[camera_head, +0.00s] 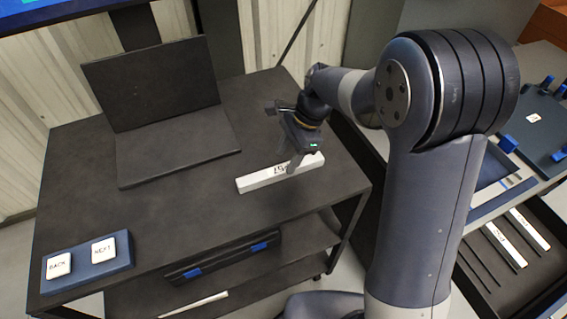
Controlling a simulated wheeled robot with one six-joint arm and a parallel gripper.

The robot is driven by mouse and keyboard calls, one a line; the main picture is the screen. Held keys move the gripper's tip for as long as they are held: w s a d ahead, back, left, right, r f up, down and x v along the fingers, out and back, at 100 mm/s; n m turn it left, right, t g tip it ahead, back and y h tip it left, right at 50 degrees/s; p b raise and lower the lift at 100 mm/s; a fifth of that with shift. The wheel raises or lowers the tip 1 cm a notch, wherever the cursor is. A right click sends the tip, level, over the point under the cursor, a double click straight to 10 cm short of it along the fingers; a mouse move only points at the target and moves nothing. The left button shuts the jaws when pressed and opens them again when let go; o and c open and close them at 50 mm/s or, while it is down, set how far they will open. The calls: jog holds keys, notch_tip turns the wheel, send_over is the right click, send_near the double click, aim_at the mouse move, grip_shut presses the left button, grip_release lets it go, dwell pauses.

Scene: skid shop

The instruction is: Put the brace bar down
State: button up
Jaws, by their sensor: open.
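The brace bar (258,180) is a white bar with dark markings on its upper side. It lies on the dark tabletop (190,212) of the cart, near its right front edge. My gripper (293,164) is just over the bar's right half, pointing down. Its jaws are open, and part of the bar is hidden behind the fingers. I cannot tell whether the fingers touch the bar.
A dark open laptop-like stand (170,145) stands behind on the left. A blue panel with BACK and NEXT buttons (88,262) sits at the front left. On the right are a tray with blue parts (530,120) and a drawer holding white bars (505,245).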

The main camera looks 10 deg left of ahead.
jog(key=v, duration=0.8)
jog(key=shift+r, duration=0.3)
